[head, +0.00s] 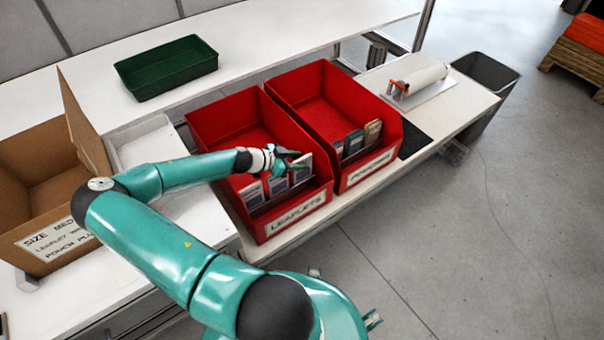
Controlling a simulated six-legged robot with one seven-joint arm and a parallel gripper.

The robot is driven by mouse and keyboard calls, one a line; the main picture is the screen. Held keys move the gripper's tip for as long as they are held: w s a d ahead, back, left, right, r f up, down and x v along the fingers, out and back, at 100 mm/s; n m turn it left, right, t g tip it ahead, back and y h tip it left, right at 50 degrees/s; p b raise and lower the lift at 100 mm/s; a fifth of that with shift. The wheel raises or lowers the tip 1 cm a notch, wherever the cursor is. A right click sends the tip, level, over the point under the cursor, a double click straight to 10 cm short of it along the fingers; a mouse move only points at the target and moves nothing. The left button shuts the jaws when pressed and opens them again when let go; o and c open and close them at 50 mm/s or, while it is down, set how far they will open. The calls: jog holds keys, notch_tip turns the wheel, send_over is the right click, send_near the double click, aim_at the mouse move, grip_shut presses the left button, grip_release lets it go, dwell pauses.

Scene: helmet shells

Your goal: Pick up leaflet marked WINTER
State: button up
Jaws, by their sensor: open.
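Several leaflets stand in a row at the front of the left red bin (285,222), which is labelled LEAFLETS. The left leaflet (252,195), the middle leaflet (277,183) and the right leaflet (302,168) show pale faces with dark parts. Their print is too small to read, so I cannot tell which is marked WINTER. My gripper (297,161) is open, over the left red bin, close to the right leaflet. I cannot tell whether it touches that leaflet. My gripper and wrist hide part of the bin's inside.
A second red bin (368,172) to the right holds several small packs. An open cardboard box (40,248) stands at the left beside a white tray (150,146). A green tray (168,68) is on the back table.

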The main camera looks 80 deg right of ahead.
jog(key=shift+c, duration=0.2)
grip_shut()
jog(key=shift+r, duration=0.2)
